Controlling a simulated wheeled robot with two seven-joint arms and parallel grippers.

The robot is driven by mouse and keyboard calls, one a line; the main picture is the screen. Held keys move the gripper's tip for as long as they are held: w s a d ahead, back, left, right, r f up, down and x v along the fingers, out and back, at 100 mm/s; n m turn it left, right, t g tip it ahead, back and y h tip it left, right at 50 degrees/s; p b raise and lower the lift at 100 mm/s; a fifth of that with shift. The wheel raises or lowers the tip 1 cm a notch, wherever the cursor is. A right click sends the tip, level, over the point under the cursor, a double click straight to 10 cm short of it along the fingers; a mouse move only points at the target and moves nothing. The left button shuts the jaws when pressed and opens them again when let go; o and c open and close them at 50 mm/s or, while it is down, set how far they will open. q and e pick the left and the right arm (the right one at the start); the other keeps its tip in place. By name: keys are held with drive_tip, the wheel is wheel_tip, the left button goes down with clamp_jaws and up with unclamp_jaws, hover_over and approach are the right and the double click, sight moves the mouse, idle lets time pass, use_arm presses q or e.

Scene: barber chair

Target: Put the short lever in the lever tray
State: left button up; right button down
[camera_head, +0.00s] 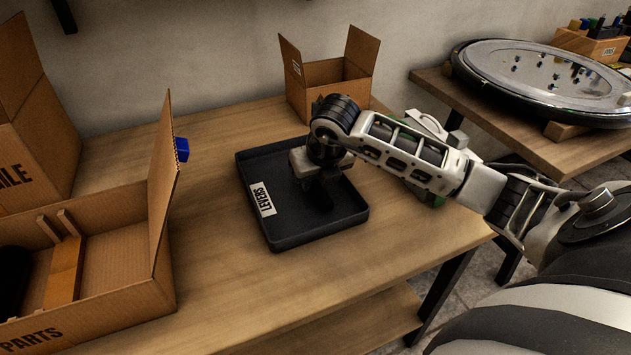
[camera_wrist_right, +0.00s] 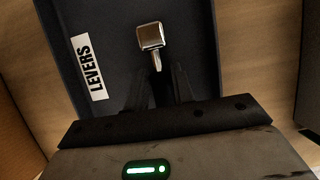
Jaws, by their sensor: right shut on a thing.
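The lever tray (camera_head: 287,237) is a dark shallow tray with a white LEVERS label, on the wooden table in the head view. It also shows in the right wrist view (camera_wrist_right: 196,20). My right gripper (camera_head: 322,200) is over the tray, pointing down into it. In the right wrist view its fingers (camera_wrist_right: 158,92) are shut on the short lever (camera_wrist_right: 150,38), a small shiny metal piece with a squarish head and a thin stem. The lever is above or at the tray floor; I cannot tell whether it touches. In the head view my gripper hides the lever. My left gripper is not in view.
An open cardboard box (camera_head: 318,72) stands behind the tray. A larger box marked PARTS (camera_head: 120,303) is at the left, holding a wooden piece (camera_head: 64,270). A round metal plate (camera_head: 540,75) lies on another table at the right. The table between PARTS box and tray is clear.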

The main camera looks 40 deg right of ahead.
drive_tip(key=shift+f, duration=0.35)
drive_tip(key=c, duration=1.2)
unclamp_jaws()
drive_tip(key=shift+r, duration=0.1)
drive_tip(key=p+v, duration=0.1)
drive_tip(key=v, duration=1)
drive_tip(key=shift+s+a+r, duration=0.1)
drive_tip(key=shift+s+r, duration=0.15)
drive_tip(key=shift+r, duration=0.1)
